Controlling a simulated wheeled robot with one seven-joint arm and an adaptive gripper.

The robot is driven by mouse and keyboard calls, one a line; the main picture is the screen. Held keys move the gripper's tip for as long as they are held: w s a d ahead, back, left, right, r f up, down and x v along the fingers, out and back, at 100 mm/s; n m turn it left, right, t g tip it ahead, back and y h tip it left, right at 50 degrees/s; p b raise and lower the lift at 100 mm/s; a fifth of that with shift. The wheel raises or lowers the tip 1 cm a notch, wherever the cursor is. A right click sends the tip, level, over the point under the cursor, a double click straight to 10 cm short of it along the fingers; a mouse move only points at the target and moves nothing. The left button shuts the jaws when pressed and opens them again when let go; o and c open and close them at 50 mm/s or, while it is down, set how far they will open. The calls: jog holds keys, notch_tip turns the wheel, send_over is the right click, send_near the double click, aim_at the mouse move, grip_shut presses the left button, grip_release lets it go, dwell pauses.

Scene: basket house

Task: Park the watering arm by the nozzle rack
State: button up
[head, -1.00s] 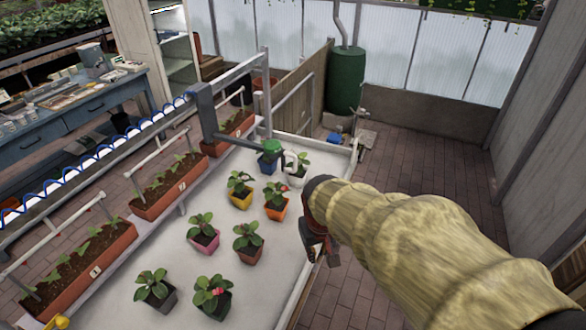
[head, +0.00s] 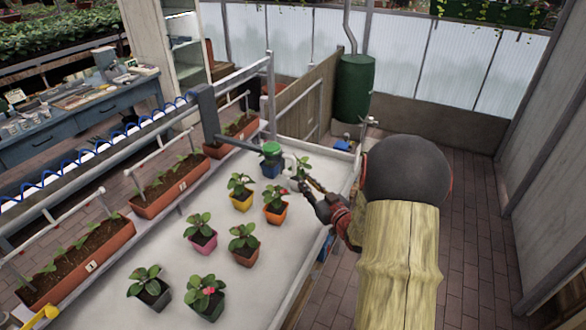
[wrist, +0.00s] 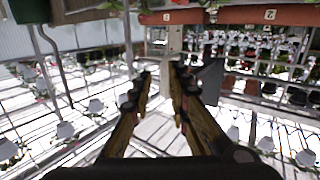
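The watering arm (head: 208,112) is a grey post and bar on the rail over the white bench, reaching right to a green head (head: 270,149) above a blue pot. My gripper (head: 306,179) is over the bench, just right of the green head and apart from it as far as I can tell. In the wrist view my gripper (wrist: 162,74) has its two fingers spread, with nothing clearly held between them. The white handle beside the green head is mostly hidden by my gripper and a plant. I cannot pick out the nozzle rack with certainty.
Several potted plants stand on the white bench (head: 135,250). Planter troughs (head: 172,190) line its left side, under a rail with a blue coiled hose (head: 100,150). A green barrel (head: 354,88) stands behind. The brick floor (head: 475,215) at right is clear.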

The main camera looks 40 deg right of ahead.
aim_at(295, 168)
jog(key=shift+t, duration=0.4)
jog(key=w, duration=0.2)
jog(key=w+r+b, duration=0.1)
jog(key=w, duration=0.2)
jog(key=w+d+r, duration=0.1)
jog(key=w, duration=0.2)
jog(key=shift+c, duration=0.7)
grip_shut()
